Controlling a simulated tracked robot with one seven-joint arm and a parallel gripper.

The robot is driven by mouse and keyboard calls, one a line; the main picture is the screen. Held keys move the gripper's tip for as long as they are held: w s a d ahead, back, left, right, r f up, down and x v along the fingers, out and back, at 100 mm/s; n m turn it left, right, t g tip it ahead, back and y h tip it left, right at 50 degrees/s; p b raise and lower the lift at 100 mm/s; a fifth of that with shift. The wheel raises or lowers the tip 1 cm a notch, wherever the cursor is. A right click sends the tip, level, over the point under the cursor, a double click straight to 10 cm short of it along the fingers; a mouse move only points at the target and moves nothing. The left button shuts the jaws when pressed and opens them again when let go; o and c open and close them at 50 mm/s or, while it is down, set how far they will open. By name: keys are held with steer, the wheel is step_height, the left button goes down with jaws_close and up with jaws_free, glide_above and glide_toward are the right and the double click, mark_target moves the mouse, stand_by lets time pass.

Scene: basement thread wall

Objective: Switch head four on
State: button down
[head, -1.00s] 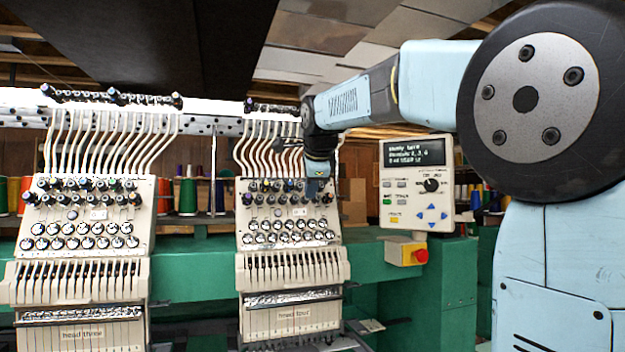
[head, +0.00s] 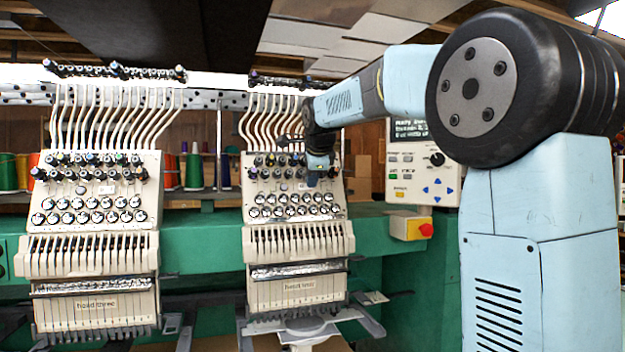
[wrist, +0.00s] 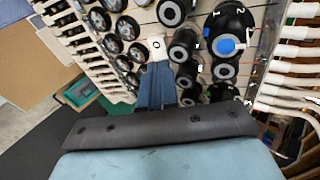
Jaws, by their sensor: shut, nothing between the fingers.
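Head four (head: 298,230) is the cream stitching head on the right in the head view, its name label low on its front. My gripper (head: 314,180) is in front of its upper panel, among the tension knobs. In the wrist view, my gripper (wrist: 157,68) is shut and empty, its blue fingers pointing at the panel. A small white switch plate (wrist: 156,44) with a dark round mark is just beyond the fingertips. The fingers hide part of the panel below it. I cannot tell whether they touch the plate, or which way the switch is set.
Dark tension knobs (wrist: 184,45) and a large blue-capped knob (wrist: 228,44) crowd the fingers on the right. Rows of round dials (wrist: 112,45) lie left. Head three (head: 92,240) stands to the left. A control panel (head: 420,165) and red stop button (head: 425,230) are right.

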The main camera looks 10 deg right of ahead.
steer(key=shift+w+d, duration=0.1)
steer(key=shift+w, duration=0.1)
steer(key=shift+f, duration=0.1)
steer(key=shift+s+a, duration=0.2)
steer(key=shift+a, duration=0.55)
steer(key=s+f+v, duration=0.1)
steer(key=v, duration=1.2)
steer(key=shift+s+r, duration=0.15)
steer(key=shift+s, duration=0.1)
steer(key=shift+a, duration=0.1)
